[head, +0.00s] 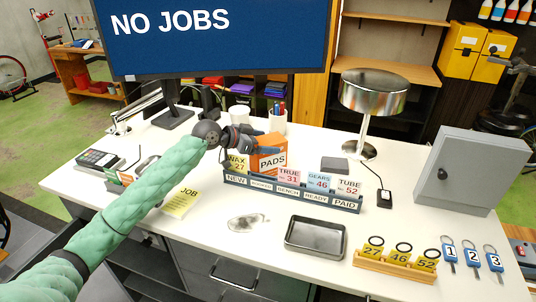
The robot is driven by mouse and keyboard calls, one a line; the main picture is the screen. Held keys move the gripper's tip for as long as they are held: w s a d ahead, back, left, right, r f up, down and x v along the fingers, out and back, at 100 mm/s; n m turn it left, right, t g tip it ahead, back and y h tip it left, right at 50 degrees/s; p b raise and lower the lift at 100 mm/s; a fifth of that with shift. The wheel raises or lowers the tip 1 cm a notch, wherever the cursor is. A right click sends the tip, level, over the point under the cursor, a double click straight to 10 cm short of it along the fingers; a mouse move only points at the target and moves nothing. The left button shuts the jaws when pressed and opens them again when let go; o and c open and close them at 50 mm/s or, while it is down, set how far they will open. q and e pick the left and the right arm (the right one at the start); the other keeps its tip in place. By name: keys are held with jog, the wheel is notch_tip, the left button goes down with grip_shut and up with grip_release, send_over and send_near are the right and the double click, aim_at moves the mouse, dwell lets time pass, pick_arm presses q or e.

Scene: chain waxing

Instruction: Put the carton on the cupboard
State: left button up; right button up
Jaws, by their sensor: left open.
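An orange carton marked PADS (271,160) stands on the white desk behind the labelled card rack, left of the desk's middle. My left gripper (254,140) is open at the upper left of the carton, its dark fingers pointing towards it. The gripper hides part of the carton's upper left, and I cannot tell whether they touch. A grey metal cupboard (465,170) with a small black lock stands at the desk's right end. Its flat top (484,141) looks bare. My right gripper is not in view.
The card rack (292,193) lies in front of the carton. A chrome lamp (372,92) stands between carton and cupboard. A dark tray (315,238), a tag stand (394,270) and blue key tags (471,254) occupy the front. A monitor (215,38) rises behind.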

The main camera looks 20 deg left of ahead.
pick_arm(q)
jog(key=c, duration=1.5)
jog(key=shift+c, duration=1)
jog(key=shift+r, duration=0.1)
